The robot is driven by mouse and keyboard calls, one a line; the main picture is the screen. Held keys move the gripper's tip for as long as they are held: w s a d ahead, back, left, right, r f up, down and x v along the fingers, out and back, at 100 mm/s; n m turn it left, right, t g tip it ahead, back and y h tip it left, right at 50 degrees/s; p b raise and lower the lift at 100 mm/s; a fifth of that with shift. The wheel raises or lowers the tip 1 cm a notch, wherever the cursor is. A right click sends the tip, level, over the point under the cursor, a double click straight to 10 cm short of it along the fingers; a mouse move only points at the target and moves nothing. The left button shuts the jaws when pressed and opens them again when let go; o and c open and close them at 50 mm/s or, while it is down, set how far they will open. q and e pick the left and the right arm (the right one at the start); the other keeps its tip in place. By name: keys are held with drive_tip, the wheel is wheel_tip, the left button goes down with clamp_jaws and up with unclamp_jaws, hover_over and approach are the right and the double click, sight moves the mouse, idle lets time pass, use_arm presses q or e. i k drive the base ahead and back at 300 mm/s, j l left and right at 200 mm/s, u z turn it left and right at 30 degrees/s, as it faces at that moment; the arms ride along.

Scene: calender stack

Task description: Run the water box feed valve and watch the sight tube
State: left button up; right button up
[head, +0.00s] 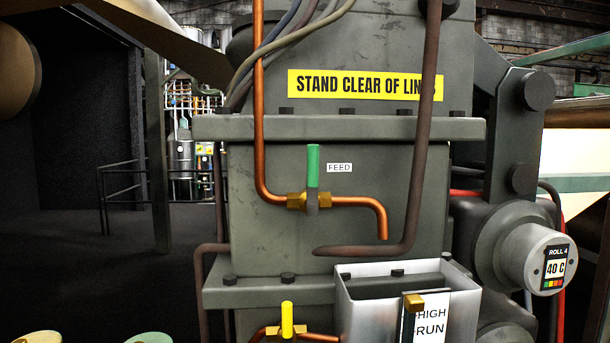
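The feed valve has a brass body (297,201) and a green lever handle (313,166) that stands upright, across the horizontal run of copper pipe (350,201). A small white FEED label (339,168) is to the right of the handle. The copper pipe bends down right of the valve and its open end is above the metal water box (350,303). A brass fitting (414,302) sits at the box's front, beside a plate (431,320) reading HIGH and RUN. The sight tube below the fitting is not clear. Neither gripper is in view.
A second valve with a yellow upright handle (287,320) is at the bottom, left of the box. A brown pipe (419,150) runs down and bends left below the copper outlet. A round ROLL 4 gauge (553,268) reads 40 C. A yellow warning sign (364,85) is above.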

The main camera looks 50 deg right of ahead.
sight(314, 150)
drive_tip(key=k+j+z, duration=0.1)
drive_tip(key=z, duration=0.4)
drive_tip(key=k+z, duration=0.25)
drive_tip(key=z, duration=0.25)
drive_tip(key=k+z, duration=0.2)
drive_tip(key=z, duration=0.3)
drive_tip(key=k+l, duration=0.25)
drive_tip(key=k, duration=0.15)
drive_tip(key=i+j, duration=0.35)
